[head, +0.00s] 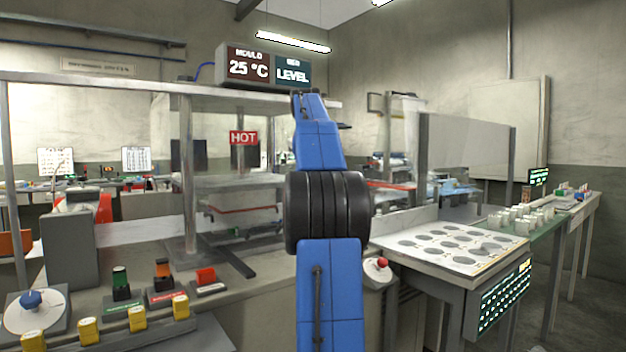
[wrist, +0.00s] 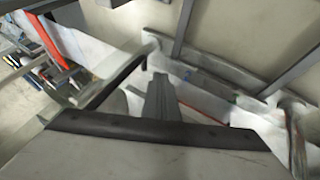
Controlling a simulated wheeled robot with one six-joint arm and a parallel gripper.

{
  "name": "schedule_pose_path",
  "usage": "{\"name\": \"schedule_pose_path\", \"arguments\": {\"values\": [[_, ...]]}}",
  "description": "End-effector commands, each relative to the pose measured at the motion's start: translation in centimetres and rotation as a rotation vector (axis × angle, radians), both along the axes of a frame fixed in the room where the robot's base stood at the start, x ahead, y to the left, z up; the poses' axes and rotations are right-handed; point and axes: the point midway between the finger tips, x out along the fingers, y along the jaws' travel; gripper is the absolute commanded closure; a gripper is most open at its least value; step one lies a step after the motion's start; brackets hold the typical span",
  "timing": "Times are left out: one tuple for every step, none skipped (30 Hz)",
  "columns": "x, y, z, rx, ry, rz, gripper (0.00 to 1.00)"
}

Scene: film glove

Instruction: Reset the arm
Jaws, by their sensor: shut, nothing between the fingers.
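My blue arm with a black joint stands upright in the middle of the head view and reaches up to the height of the machine's top. Its far end is mostly hidden behind the arm itself, so my gripper does not show clearly there. In the wrist view my gripper (wrist: 160,85) shows as grey fingers, shut with nothing between them, above a dark curved edge of my wrist. No object is held.
A metal-framed machine with a red HOT sign (head: 243,138) and a display box (head: 263,68) stands behind my arm. Coloured buttons line the front left bench. A white board with grey discs (head: 452,246) and several small white pots (head: 521,217) lie right. A clear screen (head: 467,158) stands behind.

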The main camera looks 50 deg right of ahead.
Motion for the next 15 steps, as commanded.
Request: {"name": "schedule_pose_path", "arguments": {"values": [[-0.3, 0.4, 0.8, -0.001, -0.002, 0.0, 1.0], [-0.4, 0.7, 1.2, -0.001, -0.001, 0.0, 1.0], [-0.6, 1.0, 1.6, -0.001, -0.002, 0.0, 1.0], [-0.8, 1.2, 1.9, 0.0, -0.001, 0.0, 1.0], [-0.9, 1.4, 2.2, 0.0, -0.001, 0.0, 1.0], [-1.0, 1.6, 2.6, 0.0, -0.001, 0.0, 1.0], [-1.1, 1.7, 2.8, 0.0, -0.001, 0.0, 1.0], [-1.2, 1.9, 3.0, 0.0, -0.001, 0.0, 1.0], [-1.3, 2.0, 3.2, 0.001, -0.001, 0.001, 1.0], [-1.3, 2.1, 3.3, 0.001, 0.0, 0.0, 1.0], [-1.4, 2.2, 3.4, 0.001, 0.0, 0.0, 1.0], [-1.4, 2.2, 3.5, 0.002, 0.001, 0.0, 1.0], [-1.5, 2.3, 3.5, 0.002, 0.001, 0.0, 1.0], [-1.5, 2.3, 3.6, 0.002, 0.001, 0.0, 1.0], [-1.5, 2.3, 3.6, 0.002, 0.001, 0.0, 1.0]]}}
